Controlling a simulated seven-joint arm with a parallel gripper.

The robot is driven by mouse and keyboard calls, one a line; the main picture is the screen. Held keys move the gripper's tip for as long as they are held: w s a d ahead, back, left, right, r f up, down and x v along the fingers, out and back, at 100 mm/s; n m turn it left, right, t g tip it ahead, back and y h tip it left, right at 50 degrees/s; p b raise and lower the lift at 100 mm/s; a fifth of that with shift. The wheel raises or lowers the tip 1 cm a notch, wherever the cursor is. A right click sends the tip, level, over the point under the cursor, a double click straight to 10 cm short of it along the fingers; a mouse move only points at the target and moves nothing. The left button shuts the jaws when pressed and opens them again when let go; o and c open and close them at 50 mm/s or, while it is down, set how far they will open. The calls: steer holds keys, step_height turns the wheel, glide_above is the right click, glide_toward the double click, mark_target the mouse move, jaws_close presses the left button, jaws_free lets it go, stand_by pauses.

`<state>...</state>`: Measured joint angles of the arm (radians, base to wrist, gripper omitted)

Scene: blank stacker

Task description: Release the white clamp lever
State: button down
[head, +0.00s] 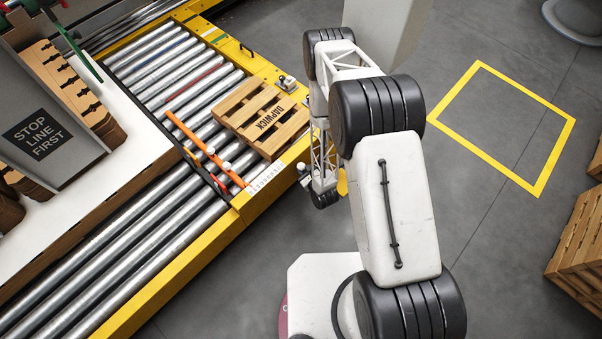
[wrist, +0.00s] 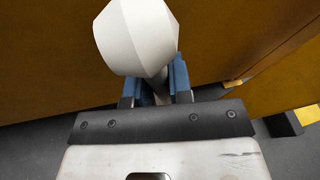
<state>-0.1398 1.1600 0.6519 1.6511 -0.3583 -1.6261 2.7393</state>
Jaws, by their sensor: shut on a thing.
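The white clamp lever shows in the wrist view as a large faceted white knob (wrist: 138,38) on a darker stem. My gripper (wrist: 162,82) has its blue fingers closed around the stem, just below the knob. In the head view a small white knob (head: 302,167) shows at the yellow conveyor edge, beside the lower end of my arm. My fingers cannot be made out there, as the arm links cover much of that spot. The lever's base is hidden in both views.
A wooden pallet (head: 262,116) lies on the roller conveyor (head: 165,75), beside an orange bar (head: 205,150) with white knobs. A yellow frame side (wrist: 60,55) stands close beyond the fingers. A yellow-outlined floor square (head: 503,125) is empty. Stacked pallets (head: 577,240) stand at right.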

steer(key=shift+w+d+r+m+g, duration=0.15)
steer(key=shift+w+d+m+g, duration=0.35)
steer(key=shift+m, duration=0.4)
steer(key=shift+w+d, duration=0.1)
steer(key=shift+w, duration=0.05)
steer(key=c, duration=1)
jaws_free()
steer(key=shift+c, duration=0.2)
steer(key=shift+r+y, duration=0.1)
steer(key=shift+y, duration=0.2)
steer(key=shift+r, duration=1.3)
steer(key=s+d+r, duration=0.2)
steer(key=s+d, duration=0.1)
steer(key=s, duration=1.2)
steer(key=shift+s+d, duration=0.15)
steer(key=shift+s, duration=0.2)
steer(key=shift+r, duration=0.1)
